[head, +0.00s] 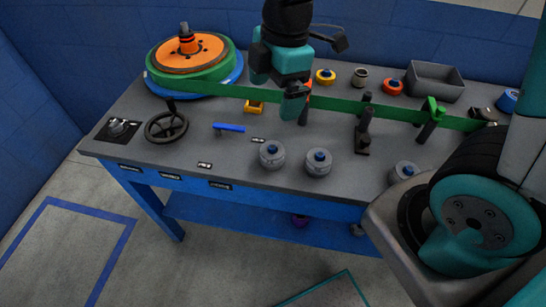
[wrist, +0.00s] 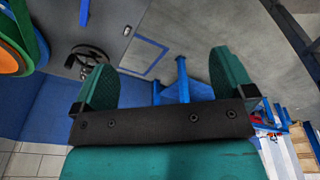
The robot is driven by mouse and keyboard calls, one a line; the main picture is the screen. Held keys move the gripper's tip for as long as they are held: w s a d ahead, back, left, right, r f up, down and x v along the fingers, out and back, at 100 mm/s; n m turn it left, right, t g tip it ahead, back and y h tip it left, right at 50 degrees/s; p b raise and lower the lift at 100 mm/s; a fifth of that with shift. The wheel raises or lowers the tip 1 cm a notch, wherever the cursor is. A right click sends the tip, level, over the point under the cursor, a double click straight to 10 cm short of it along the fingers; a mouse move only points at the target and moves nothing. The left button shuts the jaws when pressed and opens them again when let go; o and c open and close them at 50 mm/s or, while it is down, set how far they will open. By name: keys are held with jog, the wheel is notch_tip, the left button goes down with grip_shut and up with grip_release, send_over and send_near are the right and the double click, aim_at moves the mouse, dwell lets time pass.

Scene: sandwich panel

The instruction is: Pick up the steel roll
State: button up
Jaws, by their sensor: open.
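Grey, steel-looking rolls with blue centres sit along the front of the workbench (head: 222,105). One (head: 272,154) is near the front middle, a second (head: 318,162) is just right of it, and a third (head: 403,171) is further right beside my arm. They look alike, and I cannot tell which is the steel roll. My gripper (head: 297,108) hangs above the bench by the green strip, behind the first two rolls. In the wrist view its two teal fingers (wrist: 165,78) are spread wide with nothing between them. No grey roll shows clearly there.
A green strip (head: 345,104) runs across the bench from a large orange, green and blue reel (head: 218,72). Black clamps (head: 364,130), a handwheel (head: 166,127), a blue-handled tool (head: 229,127), a yellow roll (head: 325,76), a red roll (head: 393,86) and a grey bin (head: 434,80) surround it.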

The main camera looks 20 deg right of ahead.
jog(key=w+d+f+n+h+b, duration=0.1)
jog(key=w+d+f+n+h, duration=0.1)
jog(key=w+f+n, duration=0.45)
jog(key=n+p, duration=0.1)
jog(key=p, duration=0.1)
send_near(273, 153)
jog(key=f, duration=0.2)
jog(key=w+f, duration=0.1)
jog(key=f, duration=0.1)
jog(key=d+f, duration=0.1)
jog(key=f, duration=0.1)
jog(key=shift+w+d+f, duration=0.1)
jog(key=shift+w+f, duration=0.15)
jog(key=shift+w, duration=0.05)
jog(key=shift+s+f+p, duration=0.1)
jog(key=shift+f+p, duration=0.7)
jog(key=shift+f, duration=1.95)
jog(key=c, duration=1.2)
jog(key=shift+r, duration=0.1)
notch_tip(273, 153, up, 20)
jog(key=shift+f+b, duration=0.1)
jog(key=shift+b, duration=1.1)
